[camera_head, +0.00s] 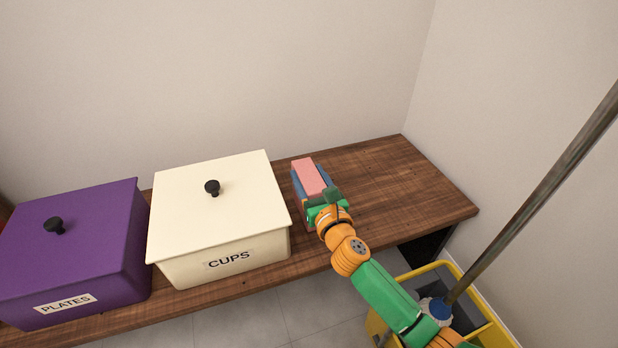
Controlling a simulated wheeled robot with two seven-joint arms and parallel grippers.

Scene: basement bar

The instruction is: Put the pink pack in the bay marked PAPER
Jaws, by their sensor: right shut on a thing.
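The pink pack (308,175) is between the fingers of my right gripper (311,183), just right of the cream CUPS box. My right gripper is shut on it. The pack is over the wooden shelf (400,190); I cannot tell whether it touches the wood. The gripper hides the near end of the pack. No bay marked PAPER shows in this view. My left gripper is not in view.
A lidded cream box marked CUPS (225,215) and a lidded purple box marked PLATES (85,250) stand on the left. The shelf's right part is clear. A yellow mop bucket (487,318) with a pole (540,190) stands at front right. Walls close the back and right.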

